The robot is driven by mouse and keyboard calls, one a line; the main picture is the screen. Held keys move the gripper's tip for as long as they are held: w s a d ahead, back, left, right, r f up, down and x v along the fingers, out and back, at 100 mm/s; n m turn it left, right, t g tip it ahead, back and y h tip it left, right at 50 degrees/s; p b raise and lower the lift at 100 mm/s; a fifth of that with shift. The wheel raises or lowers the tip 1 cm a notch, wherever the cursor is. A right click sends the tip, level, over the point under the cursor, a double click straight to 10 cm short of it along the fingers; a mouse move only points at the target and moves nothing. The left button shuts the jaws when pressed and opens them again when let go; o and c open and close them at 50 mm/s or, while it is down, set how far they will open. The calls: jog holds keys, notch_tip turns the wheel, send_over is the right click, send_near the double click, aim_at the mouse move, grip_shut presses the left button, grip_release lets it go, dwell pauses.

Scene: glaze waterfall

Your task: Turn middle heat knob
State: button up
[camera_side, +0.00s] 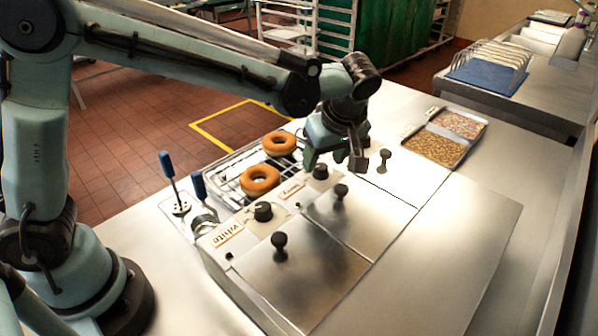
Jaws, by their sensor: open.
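The metal glaze unit (440,250) has a row of black heat knobs on its sloped front panel. The middle heat knob (320,171) sits beside a small label (291,190). The nearest heat knob (263,211) is beside the label reading "White" (228,234). A third heat knob is not visible; my gripper covers that part of the panel. My gripper (334,160) is open and points down, just above and beyond the middle knob. Its jaws look empty, and I cannot tell whether a finger touches anything.
Lids with black handles (279,241), (340,191) and (384,155) stand up from the unit's top. Two glazed donuts (260,180), (279,143) lie on a wire rack. Blue-handled levers (167,165) stand left. Topping trays (434,147) are at the back right.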

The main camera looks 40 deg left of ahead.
jog(key=shift+x, duration=1.1)
jog(key=c, duration=1)
